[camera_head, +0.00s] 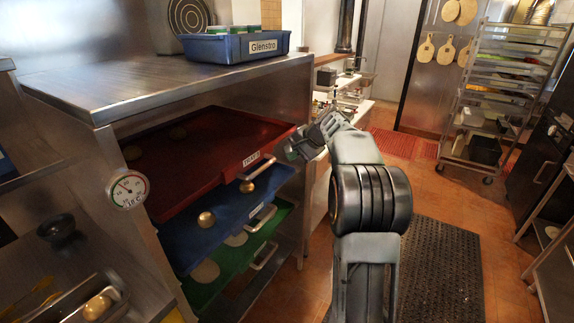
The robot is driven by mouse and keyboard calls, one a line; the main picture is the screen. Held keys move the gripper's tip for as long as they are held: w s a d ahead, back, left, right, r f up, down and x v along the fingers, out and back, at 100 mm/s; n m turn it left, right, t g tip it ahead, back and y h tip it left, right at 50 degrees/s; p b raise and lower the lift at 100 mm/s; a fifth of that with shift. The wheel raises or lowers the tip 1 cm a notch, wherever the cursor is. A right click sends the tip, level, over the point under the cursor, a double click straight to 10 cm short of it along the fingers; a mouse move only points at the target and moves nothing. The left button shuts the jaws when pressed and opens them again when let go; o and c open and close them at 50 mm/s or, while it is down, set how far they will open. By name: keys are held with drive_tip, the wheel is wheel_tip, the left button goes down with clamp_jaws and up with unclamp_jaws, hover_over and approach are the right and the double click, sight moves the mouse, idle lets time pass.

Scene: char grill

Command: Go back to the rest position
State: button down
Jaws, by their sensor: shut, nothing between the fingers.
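My gripper (293,152) is at the end of my raised arm, in the middle of the view. It is shut and holds nothing. Its tip is close to the right front corner of a red tray (205,170) in a steel rack. I cannot tell whether it touches the tray. My arm bends at a dark joint and hides part of the floor and the shelves behind it.
Below the red tray, a blue tray (178,238) and a green tray (225,262) stick out with metal handles. A blue Glenstro bin (225,48) stands on the steel counter (120,80). A wheeled rack (480,125) stands at the right. Floor (440,195) is clear around the dark mat (440,265).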

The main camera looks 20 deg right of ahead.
drive_tip(key=s+d+f+n+g+h, duration=0.1)
drive_tip(key=s+f+n+g+h, duration=0.1)
drive_tip(key=s+f, duration=0.35)
drive_tip(key=s+a+f+n+h, duration=0.1)
drive_tip(key=s+a+n, duration=0.3)
drive_tip(key=s+a, duration=0.4)
drive_tip(key=s+a+f+n+h, duration=0.1)
drive_tip(key=s+a+n, duration=0.4)
drive_tip(key=s, duration=1.1)
drive_tip(key=shift+a+g+h, duration=0.3)
drive_tip(key=shift+a, duration=1.25)
drive_tip(key=shift+s+f, duration=0.1)
